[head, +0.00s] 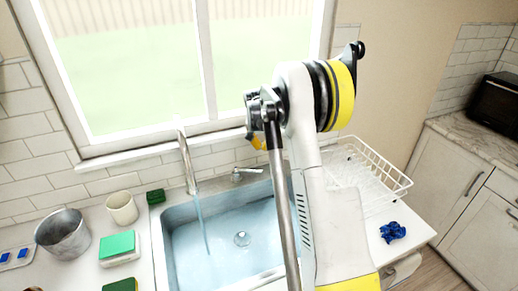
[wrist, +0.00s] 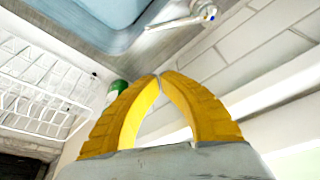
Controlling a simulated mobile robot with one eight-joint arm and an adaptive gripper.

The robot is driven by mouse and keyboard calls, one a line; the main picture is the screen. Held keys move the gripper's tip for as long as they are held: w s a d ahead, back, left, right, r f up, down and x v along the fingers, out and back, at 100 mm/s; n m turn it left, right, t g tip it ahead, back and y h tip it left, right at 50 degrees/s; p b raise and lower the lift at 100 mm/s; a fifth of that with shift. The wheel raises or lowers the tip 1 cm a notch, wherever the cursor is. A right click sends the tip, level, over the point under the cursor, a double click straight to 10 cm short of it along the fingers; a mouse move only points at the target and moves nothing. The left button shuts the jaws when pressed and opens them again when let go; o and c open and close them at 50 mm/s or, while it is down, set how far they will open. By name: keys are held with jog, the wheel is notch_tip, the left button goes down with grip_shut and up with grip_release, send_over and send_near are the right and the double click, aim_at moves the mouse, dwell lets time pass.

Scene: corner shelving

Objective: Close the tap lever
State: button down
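The metal tap spout (head: 187,160) stands behind the sink, and a stream of water (head: 203,222) runs from it into the basin. The tap lever (head: 245,173) is a small metal handle on the sink's back rim, right of the spout. It also shows at the top of the wrist view (wrist: 190,19). My gripper's yellow fingers (wrist: 159,77) have their tips together with nothing visible between them. In the head view my gripper (head: 257,143) is partly hidden by my arm, appearing above the lever near the window sill. The fingers are apart from the lever.
The blue-looking sink (head: 165,250) lies below. A white dish rack (head: 385,165) stands right of it, with a blue crumpled item (head: 392,232) nearby. A metal pot (head: 62,234), a cream cup (head: 122,208) and sponges (head: 117,244) stand at left. The tiled wall and window are close behind.

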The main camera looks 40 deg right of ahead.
aim_at(248, 171)
jog(key=b+x, duration=0.1)
jog(key=x, duration=0.8)
jog(key=shift+s+a+f+b, duration=0.2)
jog(key=shift+s+a+b, duration=0.05)
jog(key=shift+s+a, duration=0.45)
jog(key=shift+s+a+f+b, duration=0.15)
jog(key=shift+s+a+b, duration=0.05)
jog(key=shift+s+a, duration=0.45)
jog(key=shift+a, duration=0.15)
jog(key=shift+s+a+m, duration=0.15)
jog(key=shift+s+m, duration=0.05)
jog(key=shift+m, duration=0.2)
